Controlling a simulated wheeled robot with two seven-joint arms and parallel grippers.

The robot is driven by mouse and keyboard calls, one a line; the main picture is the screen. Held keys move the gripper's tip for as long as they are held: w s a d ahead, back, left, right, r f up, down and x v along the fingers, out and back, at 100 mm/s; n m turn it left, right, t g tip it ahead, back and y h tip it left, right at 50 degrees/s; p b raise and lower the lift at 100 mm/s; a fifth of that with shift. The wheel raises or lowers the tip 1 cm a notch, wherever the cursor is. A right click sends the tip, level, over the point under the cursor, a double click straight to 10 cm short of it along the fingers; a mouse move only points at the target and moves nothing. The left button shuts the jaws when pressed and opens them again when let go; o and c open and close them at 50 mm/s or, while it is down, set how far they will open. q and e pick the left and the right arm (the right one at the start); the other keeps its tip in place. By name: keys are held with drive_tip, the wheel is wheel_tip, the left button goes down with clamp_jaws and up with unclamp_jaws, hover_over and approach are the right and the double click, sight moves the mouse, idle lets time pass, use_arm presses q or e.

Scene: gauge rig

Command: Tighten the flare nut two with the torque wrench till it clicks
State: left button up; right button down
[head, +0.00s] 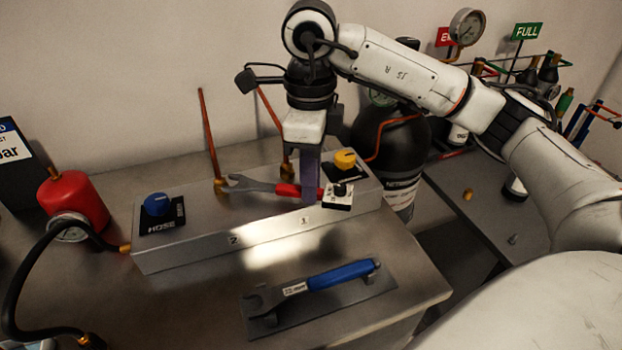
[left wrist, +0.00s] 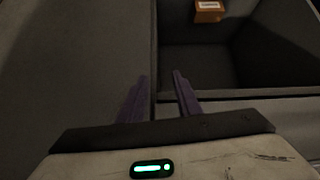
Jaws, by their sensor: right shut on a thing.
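My right gripper (head: 308,194) is shut on the red handle of a wrench (head: 262,186), which lies about level above the metal block (head: 190,245). The wrench's grey open jaw points left and is at the left brass flare nut (head: 220,186), behind the label 2. I cannot tell whether the jaw is around the nut or just beside it. A second brass nut (head: 287,171) with a copper pipe is behind label 1, partly hidden by my gripper. My left gripper (left wrist: 160,90) shows only in the left wrist view; its fingers are apart and empty.
A blue-handled wrench (head: 340,276) lies on a dark tray (head: 290,315) at the front. Blue (head: 157,203) and yellow (head: 345,159) knobs stand on the block. A red tank (head: 75,200) with a black hose is at left. The left wrist view shows a dark bin with an orange box (left wrist: 208,11).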

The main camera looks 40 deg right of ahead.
drive_tip(key=shift+w+a, duration=0.7)
drive_tip(key=shift+w, duration=0.1)
idle(1.0)
drive_tip(key=shift+s+a, duration=0.1)
idle(1.8)
drive_tip(key=shift+s+a+m+p, duration=0.25)
drive_tip(key=shift+s+a+m, duration=0.2)
drive_tip(key=shift+a+m, duration=0.2)
drive_tip(key=shift+s+a+m+p, duration=0.25)
drive_tip(key=shift+s+a+m, duration=0.2)
drive_tip(key=shift+a+m, duration=0.2)
drive_tip(key=shift+s+a+m, duration=0.25)
drive_tip(key=shift+a+m, duration=0.3)
drive_tip(key=shift+a, duration=0.05)
drive_tip(key=shift+s+a+m, duration=0.3)
drive_tip(key=shift+a+m, duration=0.2)
drive_tip(key=shift+a, duration=0.1)
drive_tip(key=shift+s+a+m, duration=0.25)
drive_tip(key=shift+a+m, duration=0.3)
drive_tip(key=shift+a, duration=0.05)
idle(1.2)
